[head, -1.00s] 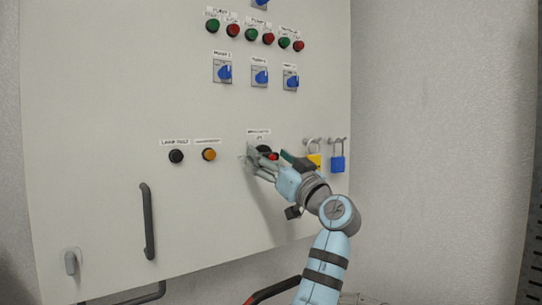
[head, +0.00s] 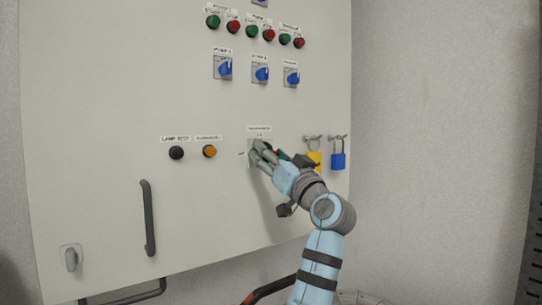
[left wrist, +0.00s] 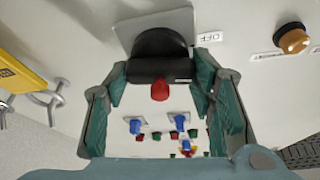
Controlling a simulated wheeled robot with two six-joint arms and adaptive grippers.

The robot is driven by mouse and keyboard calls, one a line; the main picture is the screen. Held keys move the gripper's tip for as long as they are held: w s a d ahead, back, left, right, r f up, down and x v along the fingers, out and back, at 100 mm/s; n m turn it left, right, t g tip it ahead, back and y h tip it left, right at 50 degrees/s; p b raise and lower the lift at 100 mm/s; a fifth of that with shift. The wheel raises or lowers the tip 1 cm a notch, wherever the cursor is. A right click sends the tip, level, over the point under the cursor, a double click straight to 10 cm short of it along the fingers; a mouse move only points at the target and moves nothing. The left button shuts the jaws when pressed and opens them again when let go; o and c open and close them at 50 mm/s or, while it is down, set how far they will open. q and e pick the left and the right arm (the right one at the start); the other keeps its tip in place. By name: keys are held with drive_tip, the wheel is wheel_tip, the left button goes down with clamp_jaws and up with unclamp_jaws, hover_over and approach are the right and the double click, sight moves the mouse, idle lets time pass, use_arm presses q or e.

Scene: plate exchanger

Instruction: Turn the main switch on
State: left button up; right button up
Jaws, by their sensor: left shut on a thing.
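The main switch is a black rotary knob (left wrist: 160,47) with a red part at its end, on a grey plate (left wrist: 155,22) with an "OFF" label beside it in the left wrist view. In the head view the switch plate (head: 252,158) is mostly covered by my left gripper (head: 264,154). My left gripper (left wrist: 160,72) is shut on the knob, with one green-padded finger on each side of it. The knob's exact angle is hard to tell. My right gripper is not in view.
A yellow padlock (head: 314,158) and a blue padlock (head: 338,160) hang just right of the switch. A black lamp test button (head: 176,153) and an orange lamp (head: 209,151) are to the left. Blue selectors (head: 262,75) sit above. A door handle (head: 149,220) is lower left.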

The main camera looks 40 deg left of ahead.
use_arm(q)
drive_tip(key=m+t, duration=0.1)
drive_tip(key=m, duration=0.1)
drive_tip(key=shift+m+h, duration=0.3)
drive_tip(key=m+t+h+p, duration=0.1)
drive_tip(key=m, duration=0.1)
drive_tip(key=shift+r+m, duration=0.15)
drive_tip(key=shift+m, duration=0.15)
drive_tip(key=m+t+h+p, duration=0.1)
drive_tip(key=m+h+p, duration=0.1)
drive_tip(key=m, duration=0.3)
drive_tip(key=shift+r+m+p, duration=0.1)
drive_tip(key=shift+m+p, duration=0.3)
drive_tip(key=shift+p, duration=0.45)
drive_tip(key=m+h+p, duration=0.1)
drive_tip(key=m, duration=0.2)
drive_tip(key=shift+t+h, duration=0.3)
drive_tip(key=shift+t, duration=0.1)
drive_tip(key=shift+f+m+g+h, duration=0.15)
drive_tip(key=shift+m+h, duration=0.25)
drive_tip(key=shift+m, duration=0.8)
drive_tip(key=shift+f+m+g+h, duration=0.1)
drive_tip(key=shift+m+g+h, duration=0.25)
drive_tip(key=shift+m, duration=0.85)
drive_tip(key=o, duration=1.2)
drive_tip(key=shift+c, duration=0.2)
